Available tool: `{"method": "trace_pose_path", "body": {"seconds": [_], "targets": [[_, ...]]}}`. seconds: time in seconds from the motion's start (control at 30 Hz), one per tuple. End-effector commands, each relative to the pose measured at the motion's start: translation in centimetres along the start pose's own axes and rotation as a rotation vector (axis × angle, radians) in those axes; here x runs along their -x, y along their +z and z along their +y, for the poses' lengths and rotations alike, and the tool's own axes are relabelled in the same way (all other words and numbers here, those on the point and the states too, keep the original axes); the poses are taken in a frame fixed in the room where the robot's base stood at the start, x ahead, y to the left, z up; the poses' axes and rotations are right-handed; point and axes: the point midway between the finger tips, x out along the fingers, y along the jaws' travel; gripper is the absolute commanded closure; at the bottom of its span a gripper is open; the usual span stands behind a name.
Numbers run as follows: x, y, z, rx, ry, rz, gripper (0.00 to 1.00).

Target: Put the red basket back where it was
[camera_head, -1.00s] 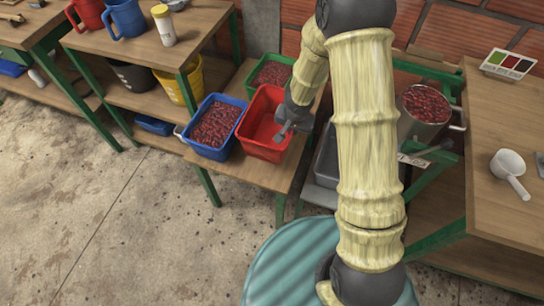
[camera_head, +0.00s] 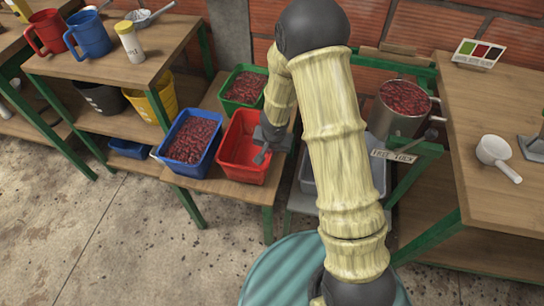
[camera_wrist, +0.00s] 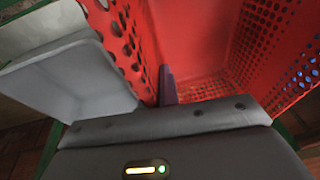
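The empty red basket (camera_head: 238,168) stands upright on a low wooden shelf, between a blue basket (camera_head: 180,168) on its left and a grey tray (camera_head: 308,178) on its right. My gripper (camera_head: 262,156) is at the right wall of the red basket, reaching down from above. In the wrist view, the perforated red basket (camera_wrist: 200,35) fills the upper middle and right. One dark finger of my gripper (camera_wrist: 168,85) shows near the middle, inside the basket against its side wall. The other finger is hidden, and the fingers look closed on that wall.
A green basket (camera_head: 232,103) stands behind; it and the blue basket hold red cherries. A metal pot (camera_head: 382,118) of cherries stands at right. A right table (camera_head: 488,120) bears a white scoop (camera_head: 492,152). The left table (camera_head: 150,75) holds mugs. Concrete floor (camera_head: 110,245) is clear in front.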

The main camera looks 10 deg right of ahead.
Motion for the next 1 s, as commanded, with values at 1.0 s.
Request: {"method": "trace_pose_path", "body": {"seconds": [1.0], "targets": [[-3.9, 1.0, 0.4, 0.000, 0.000, 0.000, 0.76]]}}
